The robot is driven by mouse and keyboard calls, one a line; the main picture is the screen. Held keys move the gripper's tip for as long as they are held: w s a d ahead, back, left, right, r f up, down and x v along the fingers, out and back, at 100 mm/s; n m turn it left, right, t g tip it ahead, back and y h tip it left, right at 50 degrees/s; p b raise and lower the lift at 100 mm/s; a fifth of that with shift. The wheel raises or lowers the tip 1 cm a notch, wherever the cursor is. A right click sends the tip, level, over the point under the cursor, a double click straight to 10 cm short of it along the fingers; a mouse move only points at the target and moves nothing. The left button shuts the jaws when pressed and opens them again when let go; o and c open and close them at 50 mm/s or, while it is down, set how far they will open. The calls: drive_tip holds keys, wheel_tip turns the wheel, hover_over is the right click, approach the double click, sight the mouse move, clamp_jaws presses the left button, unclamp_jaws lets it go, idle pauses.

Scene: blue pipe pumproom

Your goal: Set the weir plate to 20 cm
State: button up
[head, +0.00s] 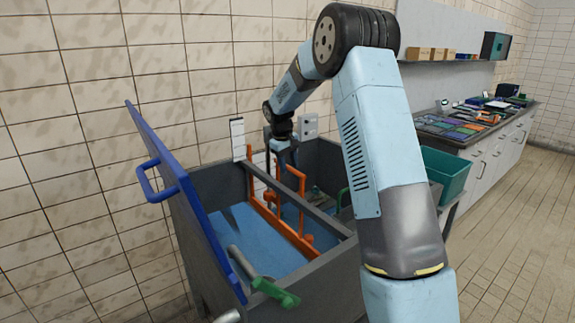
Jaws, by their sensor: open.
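The weir assembly (282,226) is an orange frame with uprights, standing across the inside of a grey tank (195,232). A white scale strip (237,138) rises at the tank's back wall beside the frame; its marks are too small to read. My gripper (284,164) points down over the back part of the tank, close to the orange uprights. It is open. I cannot tell whether it touches the frame, and its fingertips are partly hidden. The weir plate's height cannot be read.
A blue lid (178,185) with a handle stands tilted open on the tank's left side. Blue water (250,246) lies in the tank. A green-handled valve (274,291) is at the front. A green bin (446,172) and a cluttered counter (490,125) stand right; floor is clear there.

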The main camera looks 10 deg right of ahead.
drive_tip(key=shift+r, duration=0.1)
wheel_tip(320, 180, up, 13)
drive_tip(key=s+a, duration=0.1)
drive_tip(key=a, duration=0.1)
drive_tip(key=shift+a+r, duration=0.15)
drive_tip(key=shift+a, duration=0.1)
drive_tip(key=s+d+r+m+t, duration=0.1)
drive_tip(key=s+r, duration=0.4)
drive_tip(key=s, duration=0.7)
drive_tip(key=s+d+r+m+t, duration=0.1)
drive_tip(key=s+r, duration=0.4)
drive_tip(key=s, duration=0.7)
drive_tip(key=s+f+m+t+y, duration=0.1)
drive_tip(key=s+f, duration=0.2)
drive_tip(key=s, duration=0.8)
drive_tip(key=s+f+m+t+y, duration=0.1)
drive_tip(key=s+f, duration=0.1)
drive_tip(key=s, duration=0.9)
drive_tip(key=shift+d+f+t, duration=0.35)
drive_tip(key=shift+f+t, duration=0.05)
drive_tip(key=shift+s, duration=0.1)
